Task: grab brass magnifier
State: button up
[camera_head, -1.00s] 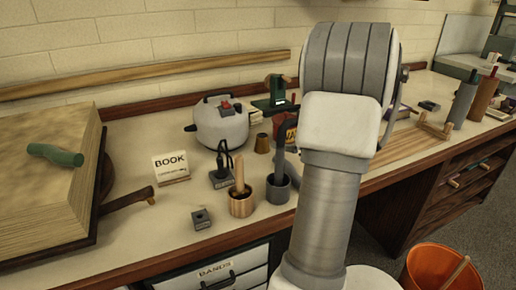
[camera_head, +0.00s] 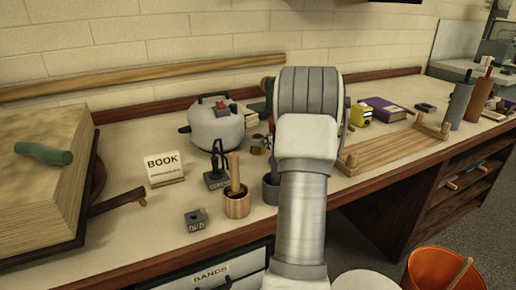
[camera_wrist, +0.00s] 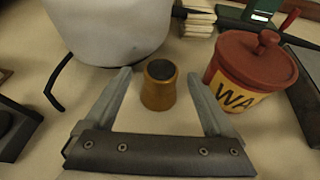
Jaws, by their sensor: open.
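The brass magnifier (camera_wrist: 158,88) is a small, squat, brass-coloured piece with a dark round top. It stands upright on the bench in the middle of the wrist view. In the head view the magnifier (camera_head: 257,147) shows small, just left of my arm and close to the white pot. My gripper (camera_wrist: 159,73) is open, and its two fingers reach forward on either side of the magnifier. A gap shows on each side, and nothing is held. In the head view my arm hides most of the gripper.
A white rounded pot (camera_wrist: 108,28) stands close by on the left. A red lidded pot with a yellow label (camera_wrist: 250,75) is close on the right. A stack of pale slips (camera_wrist: 199,18) lies behind.

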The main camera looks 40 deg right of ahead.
jog(key=shift+x, duration=1.35)
grip_shut()
